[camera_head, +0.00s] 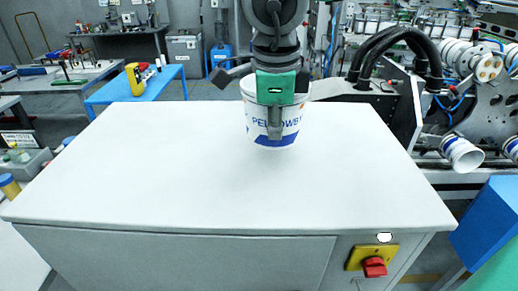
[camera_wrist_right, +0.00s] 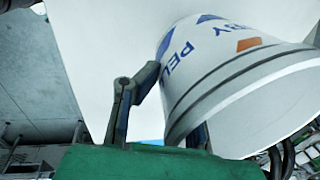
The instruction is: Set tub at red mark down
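The tub (camera_head: 259,124) is white with blue lettering and a blue band near its base. It is upright at the back middle of the white table top (camera_head: 225,185). My right gripper (camera_head: 275,122) comes down over it from above. One finger lies against the tub's near outer wall; the other is mostly hidden, behind the rim. In the right wrist view the tub (camera_wrist_right: 225,75) fills the right side, with a gripper finger (camera_wrist_right: 122,108) against its wall. I cannot tell whether its base touches the table. No red mark shows on the table. My left gripper is out of view.
The table top around the tub is clear. A red switch on a yellow plate (camera_head: 373,260) is on the cabinet's front. A machine with white tubs (camera_head: 463,154) stands at the right, near a blue box (camera_head: 490,225). A blue bench (camera_head: 140,90) stands behind left.

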